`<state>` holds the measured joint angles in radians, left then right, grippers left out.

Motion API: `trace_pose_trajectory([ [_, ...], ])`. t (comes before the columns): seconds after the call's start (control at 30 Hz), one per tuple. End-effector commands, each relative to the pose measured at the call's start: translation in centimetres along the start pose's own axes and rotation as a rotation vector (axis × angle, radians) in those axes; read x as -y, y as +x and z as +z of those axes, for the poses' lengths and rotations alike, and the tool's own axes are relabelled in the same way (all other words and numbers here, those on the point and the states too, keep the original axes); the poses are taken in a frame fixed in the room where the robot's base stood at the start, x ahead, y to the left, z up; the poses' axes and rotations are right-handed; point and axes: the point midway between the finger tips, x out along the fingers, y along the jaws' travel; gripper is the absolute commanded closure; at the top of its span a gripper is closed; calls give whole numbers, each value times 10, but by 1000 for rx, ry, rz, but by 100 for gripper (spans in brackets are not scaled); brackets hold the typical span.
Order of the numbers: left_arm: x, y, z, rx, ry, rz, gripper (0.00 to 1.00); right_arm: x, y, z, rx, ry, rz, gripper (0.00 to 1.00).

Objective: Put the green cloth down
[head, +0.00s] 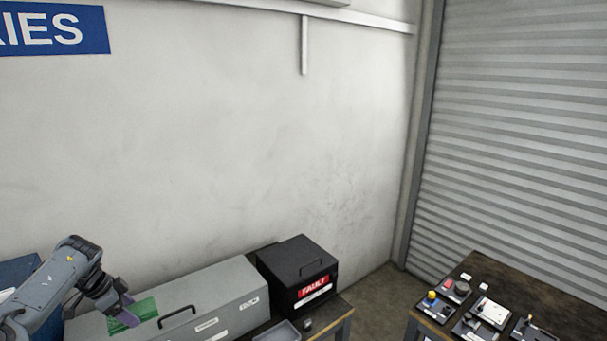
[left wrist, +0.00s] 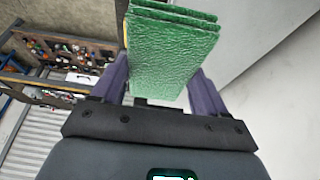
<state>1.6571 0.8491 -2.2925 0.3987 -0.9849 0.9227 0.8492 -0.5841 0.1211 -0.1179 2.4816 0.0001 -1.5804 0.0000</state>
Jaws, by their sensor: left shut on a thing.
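The green cloth (left wrist: 165,55) is a folded, textured stack between the two purple fingers of my left gripper (left wrist: 160,80) in the left wrist view. The gripper is shut on it. In the head view, the cloth (head: 140,311) shows at the lower left, in front of or over the grey long case (head: 238,284). My left gripper (head: 121,312) reaches it from the left. I cannot tell whether the cloth touches the case. My right gripper is not in view.
A black box (head: 297,270) with a red FAULT label stands right of the grey case. A dark table (head: 556,302) at the right carries several small devices. A blue box (head: 14,272) is at the far left. A grey tray (head: 277,333) lies at the bottom edge.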

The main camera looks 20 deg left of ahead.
Motion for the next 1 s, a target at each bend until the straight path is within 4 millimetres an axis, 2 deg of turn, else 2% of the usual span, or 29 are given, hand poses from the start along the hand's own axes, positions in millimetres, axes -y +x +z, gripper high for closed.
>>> trace_pose_trajectory([
  [0.23, -14, 30, -1, -5, -32, -13, 56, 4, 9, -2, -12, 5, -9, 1],
  [0.33, -25, 53, 0, -5, -54, -22, 56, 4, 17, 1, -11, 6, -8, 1],
  [0.47, -49, 97, 1, -2, -94, -38, 56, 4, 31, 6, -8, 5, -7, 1],
  [0.57, -75, 138, 0, -1, -133, -54, 56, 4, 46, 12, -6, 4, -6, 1],
  [0.7, -126, 205, -5, -2, -197, -80, 56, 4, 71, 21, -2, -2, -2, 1],
  [0.77, -150, 231, -9, -3, -225, -92, 56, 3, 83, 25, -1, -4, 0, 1],
  [0.8, -167, 249, -11, -2, -243, -98, 56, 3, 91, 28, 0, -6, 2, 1],
  [0.87, -194, 273, -16, -4, -269, -109, 56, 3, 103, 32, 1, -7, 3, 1],
  [1.0, -260, 324, -32, -5, -332, -133, 56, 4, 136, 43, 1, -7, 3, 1],
])
